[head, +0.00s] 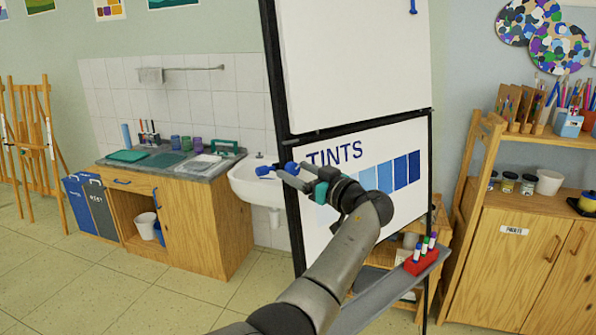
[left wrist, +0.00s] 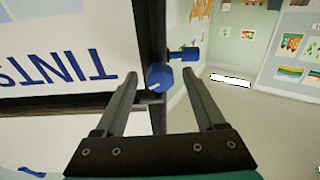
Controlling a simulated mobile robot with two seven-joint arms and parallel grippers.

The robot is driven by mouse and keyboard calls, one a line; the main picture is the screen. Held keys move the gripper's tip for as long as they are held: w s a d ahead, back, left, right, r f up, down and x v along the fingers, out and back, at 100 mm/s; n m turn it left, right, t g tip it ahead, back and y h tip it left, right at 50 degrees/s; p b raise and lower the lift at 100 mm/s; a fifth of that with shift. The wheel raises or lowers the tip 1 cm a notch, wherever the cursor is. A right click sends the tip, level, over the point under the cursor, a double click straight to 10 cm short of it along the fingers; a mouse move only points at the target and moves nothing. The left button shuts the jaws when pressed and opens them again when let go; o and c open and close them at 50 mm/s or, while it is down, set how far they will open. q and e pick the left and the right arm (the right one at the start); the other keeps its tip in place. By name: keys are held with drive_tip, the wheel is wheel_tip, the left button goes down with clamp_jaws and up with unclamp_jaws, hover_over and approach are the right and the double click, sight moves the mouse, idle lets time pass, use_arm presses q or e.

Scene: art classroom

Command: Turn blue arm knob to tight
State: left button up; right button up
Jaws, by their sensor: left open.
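A round blue knob (left wrist: 159,77) with a pale mark on its face sits at the dark board frame in the left wrist view. A second blue part (left wrist: 184,54) sticks out sideways just behind it. In the head view the blue knob (head: 291,168) shows small at the frame's left edge, with the other blue part (head: 265,171) to its left. My left gripper (left wrist: 161,74) is open, its two dark fingers on either side of the knob with visible gaps. In the head view the gripper (head: 288,175) partly covers this spot. My right gripper is out of view.
The whiteboard (head: 365,60) and TINTS panel (head: 400,145) stand close to my arm. A tray (head: 385,295) holds a red marker block (head: 421,262) below. A sink (head: 250,185) is behind the gripper. Floor is free at the left.

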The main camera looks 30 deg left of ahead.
use_arm(q)
clamp_jaws()
idle(0.6)
